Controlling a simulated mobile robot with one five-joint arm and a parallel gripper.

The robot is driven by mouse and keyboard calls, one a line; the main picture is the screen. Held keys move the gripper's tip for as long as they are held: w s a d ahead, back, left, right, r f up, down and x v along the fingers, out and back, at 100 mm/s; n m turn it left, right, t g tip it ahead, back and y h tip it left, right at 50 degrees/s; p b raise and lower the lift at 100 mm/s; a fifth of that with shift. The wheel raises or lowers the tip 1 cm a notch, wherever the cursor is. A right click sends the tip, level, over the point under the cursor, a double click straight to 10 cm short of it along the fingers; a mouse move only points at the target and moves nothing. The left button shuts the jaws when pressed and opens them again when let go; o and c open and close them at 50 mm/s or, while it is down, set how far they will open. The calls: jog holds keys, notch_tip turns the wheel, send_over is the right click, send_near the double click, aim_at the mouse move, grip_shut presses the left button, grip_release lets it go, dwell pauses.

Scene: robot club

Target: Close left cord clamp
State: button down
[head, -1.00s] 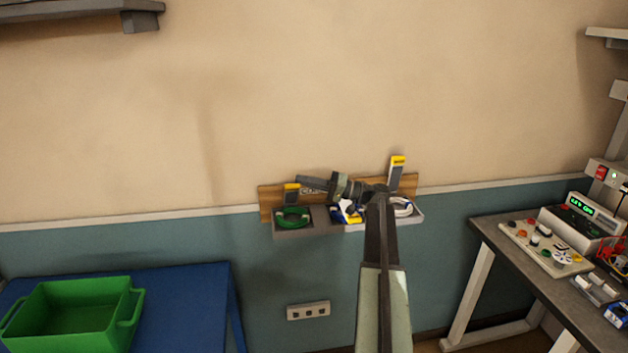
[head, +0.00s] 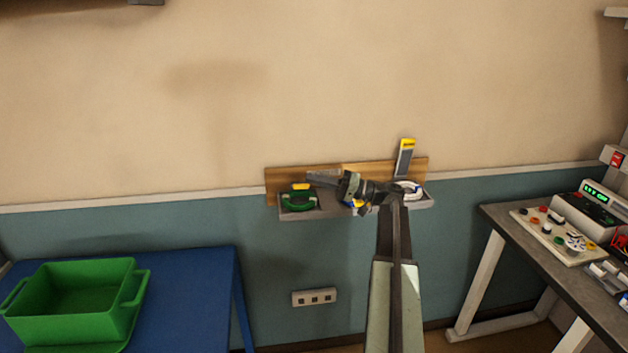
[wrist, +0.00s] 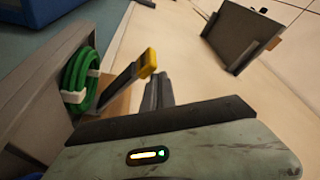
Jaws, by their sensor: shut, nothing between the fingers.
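The left cord clamp (head: 301,187) is a grey lever with a yellow tip on the wooden wall board. In the head view its tip hangs low, just above the green coiled cord (head: 298,203). In the wrist view the clamp (wrist: 125,82) juts out at a slant, and the green cord (wrist: 80,82) sits beside it in a grey holder. My gripper (head: 313,178) is shut and empty, pointing left just right of the clamp's tip. In the wrist view my gripper (wrist: 158,92) is beside the lever; I cannot tell whether they touch.
The right clamp (head: 405,158) stands upright above a white cord (head: 409,190). My arm partly hides the middle cord. A green crate (head: 75,302) on a blue table stands at left. A workbench (head: 535,232) with devices is at right. The wall above the board is bare.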

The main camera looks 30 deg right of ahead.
jog(key=shift+r, duration=0.1)
notch_tip(320, 180, up, 4)
jog(key=p, duration=0.4)
jog(key=s+a+p, duration=0.1)
jog(key=s+a, duration=0.3)
jog(key=s, duration=0.3)
jog(key=s+a, duration=0.3)
jog(key=s, duration=0.4)
jog(key=w+a+f+g+h, duration=0.1)
jog(key=w+a+f+g, duration=0.1)
jog(key=a+f+g, duration=0.35)
jog(key=w+a+f+g+h, duration=0.2)
jog(key=w+a+f, duration=0.1)
jog(key=a+f, duration=0.55)
jog(key=s+a+f+n+g+h, duration=0.1)
jog(key=a+f+g+h, duration=0.2)
jog(key=a+f+h, duration=0.3)
jog(key=s+a+f+n+g+h, duration=0.1)
jog(key=s+a+f+g+h, duration=0.1)
jog(key=a+f+h, duration=0.3)
notch_tip(320, 180, down, 2)
jog(key=shift+s+a+f+g+h, duration=0.1)
jog(key=shift+s+a+g+h, duration=0.3)
jog(key=shift+a, duration=0.8)
